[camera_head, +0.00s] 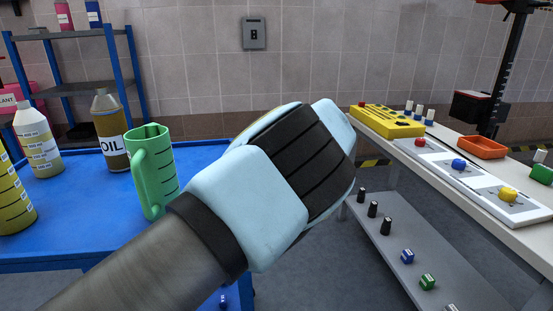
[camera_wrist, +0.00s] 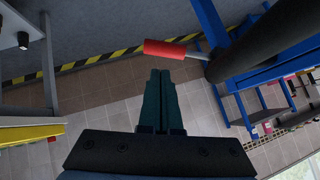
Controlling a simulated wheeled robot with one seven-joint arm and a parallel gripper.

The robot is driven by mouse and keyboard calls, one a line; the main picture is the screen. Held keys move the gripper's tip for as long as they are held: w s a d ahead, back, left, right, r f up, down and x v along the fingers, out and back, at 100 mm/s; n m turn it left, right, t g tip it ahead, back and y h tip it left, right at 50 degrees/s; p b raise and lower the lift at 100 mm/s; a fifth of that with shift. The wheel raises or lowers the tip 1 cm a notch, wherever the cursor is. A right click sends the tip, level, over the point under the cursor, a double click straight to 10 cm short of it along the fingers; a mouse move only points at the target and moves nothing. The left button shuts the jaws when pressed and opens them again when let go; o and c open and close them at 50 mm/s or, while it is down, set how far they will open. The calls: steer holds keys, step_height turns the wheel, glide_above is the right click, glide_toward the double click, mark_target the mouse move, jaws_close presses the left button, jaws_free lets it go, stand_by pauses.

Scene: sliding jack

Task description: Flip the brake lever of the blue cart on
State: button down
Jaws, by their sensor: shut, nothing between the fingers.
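The blue cart (camera_head: 95,212) stands at the left in the head view, with bottles and a green jug on its top. In the wrist view, a red-handled lever (camera_wrist: 166,49) sticks out to the left on a thin metal rod beside blue framework (camera_wrist: 262,75) and a dark cylinder; I take it for the brake lever. My gripper (camera_wrist: 161,74) is shut and empty. In the picture its fingertips lie just below the red handle, with a small gap; I cannot judge the depth. In the head view my arm hides the gripper and lever.
A green jug (camera_head: 152,172) and an oil bottle (camera_head: 112,130) stand on the cart near my arm. A white bench (camera_head: 440,165) with coloured buttons and a yellow box (camera_head: 387,120) is at the right, above a grey shelf (camera_head: 400,245). Floor shows between cart and bench.

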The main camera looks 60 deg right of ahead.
steer(key=v, duration=0.5)
stand_by(0.5)
